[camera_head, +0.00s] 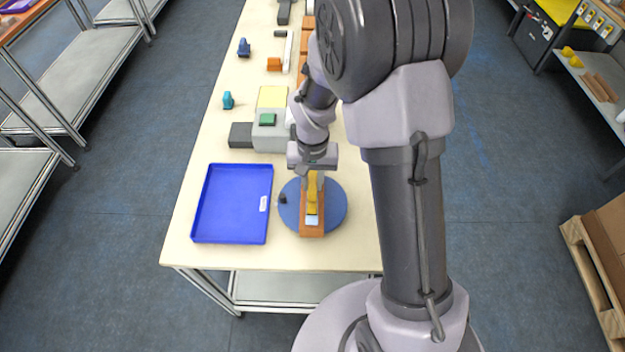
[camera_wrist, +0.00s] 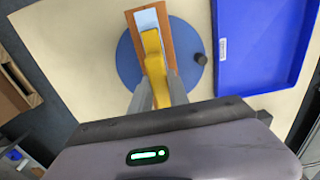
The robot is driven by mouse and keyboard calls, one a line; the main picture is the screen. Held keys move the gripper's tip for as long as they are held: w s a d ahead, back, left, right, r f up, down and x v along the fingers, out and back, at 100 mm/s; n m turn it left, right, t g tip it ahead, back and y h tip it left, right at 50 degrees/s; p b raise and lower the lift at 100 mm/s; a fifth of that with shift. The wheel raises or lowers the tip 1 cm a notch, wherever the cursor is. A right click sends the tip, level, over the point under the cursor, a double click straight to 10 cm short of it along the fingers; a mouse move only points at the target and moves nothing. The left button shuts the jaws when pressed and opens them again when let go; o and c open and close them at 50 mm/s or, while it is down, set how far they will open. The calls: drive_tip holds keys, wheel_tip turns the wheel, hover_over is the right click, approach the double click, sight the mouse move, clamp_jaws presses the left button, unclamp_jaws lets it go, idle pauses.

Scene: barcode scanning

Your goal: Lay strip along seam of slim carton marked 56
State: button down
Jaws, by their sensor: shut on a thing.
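The slim carton (camera_head: 311,230) is a narrow brown box lying on a round blue disc (camera_head: 338,208) near the table's front. A pale label shows on its upper face; I cannot read a number on it. The carton also shows in the wrist view (camera_wrist: 169,27). My gripper (camera_head: 313,178) is above the disc, shut on a yellow tool (camera_wrist: 152,52) that reaches over the carton's label. I cannot tell whether the tool touches the carton. Part of the carton is hidden under the tool and gripper. No separate strip can be made out.
A blue tray (camera_head: 231,204) lies empty left of the disc. A small black knob (camera_head: 282,198) sits at the disc's left edge. A grey block with a green piece (camera_head: 268,119) and several small coloured items stand farther back. The table's front edge is close.

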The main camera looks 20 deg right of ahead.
sight(312, 181)
drive_tip(key=shift+f+b, duration=0.65)
idle(1.4)
wheel_tip(312, 181, up, 7)
drive_tip(key=p, duration=0.5)
drive_tip(key=shift+r, duration=0.15)
